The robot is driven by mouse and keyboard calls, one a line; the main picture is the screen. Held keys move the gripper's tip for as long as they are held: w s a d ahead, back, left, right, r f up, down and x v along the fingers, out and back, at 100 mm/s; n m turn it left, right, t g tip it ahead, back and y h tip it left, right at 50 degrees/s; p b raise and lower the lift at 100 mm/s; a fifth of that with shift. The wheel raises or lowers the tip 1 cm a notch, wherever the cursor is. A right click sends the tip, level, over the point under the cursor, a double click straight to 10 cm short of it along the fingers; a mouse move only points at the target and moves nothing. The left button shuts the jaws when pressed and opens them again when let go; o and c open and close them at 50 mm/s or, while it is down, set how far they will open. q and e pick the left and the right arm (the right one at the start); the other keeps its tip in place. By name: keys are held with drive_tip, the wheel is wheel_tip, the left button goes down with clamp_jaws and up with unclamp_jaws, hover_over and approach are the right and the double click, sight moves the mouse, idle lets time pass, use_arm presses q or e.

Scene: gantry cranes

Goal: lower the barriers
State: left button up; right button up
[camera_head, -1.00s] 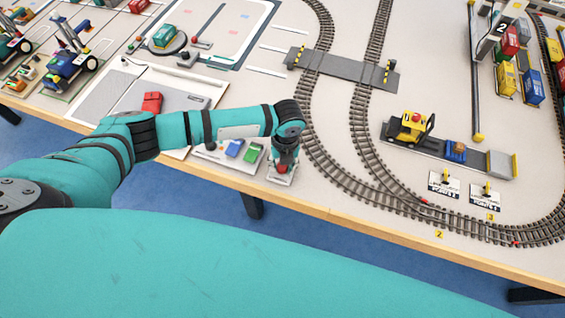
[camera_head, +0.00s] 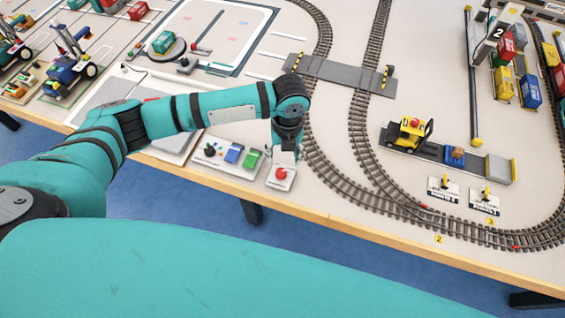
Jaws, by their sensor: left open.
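The level crossing shows as a grey road plate (camera_head: 340,70) over the two tracks. A yellow-and-black striped barrier (camera_head: 296,62) stands up at its left end, and another striped barrier (camera_head: 388,77) stands up at its right end. A red push button (camera_head: 281,174) sits on a small white box near the table's front edge, fully in sight. My left gripper (camera_head: 287,154) points down just behind the button, apart from it as far as I can see; it is open and holds nothing visible. Its fingertips are small and partly dark. My right gripper is out of view.
A control panel (camera_head: 228,156) with blue and green switches lies left of the button. Curved track (camera_head: 345,178) runs close on the right. A yellow vehicle (camera_head: 408,134) stands on a loading strip. Two small sign plates (camera_head: 443,190) lie near the front track.

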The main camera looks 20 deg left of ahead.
use_arm(q)
drive_tip(key=shift+d+r, duration=0.1)
drive_tip(key=shift+r, duration=1.5)
